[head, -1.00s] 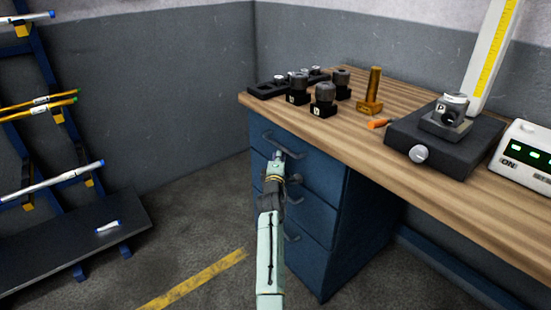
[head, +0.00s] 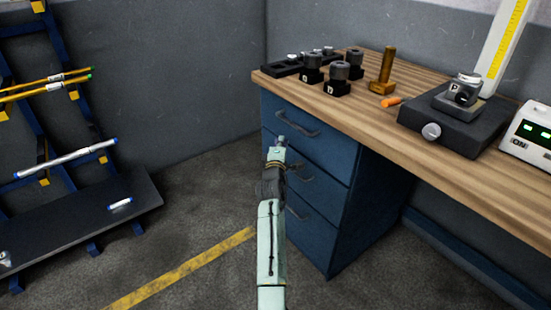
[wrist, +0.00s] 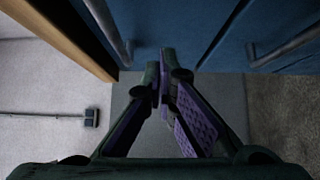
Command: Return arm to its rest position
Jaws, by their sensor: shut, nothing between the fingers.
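My gripper (head: 281,141) is shut and empty at the end of my pale green arm. In the head view it shows in front of the blue drawer cabinet (head: 350,205), just below and left of the top drawer handle (head: 297,127). In the wrist view the two fingers (wrist: 165,75) slant together and meet at their tips. Blue drawer fronts (wrist: 185,30) with grey handles (wrist: 290,45) lie beyond the tips. The drawers look closed. I cannot tell how far the gripper is from the cabinet.
A wooden bench top (head: 420,145) overhangs the cabinet. It carries black tool holders (head: 338,80), a brass-coloured piece (head: 385,72), an orange-handled tool (head: 390,102) and a black fixture (head: 450,125). A blue rack (head: 80,215) with rods stands at left. The floor between is clear, with a yellow line (head: 190,268).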

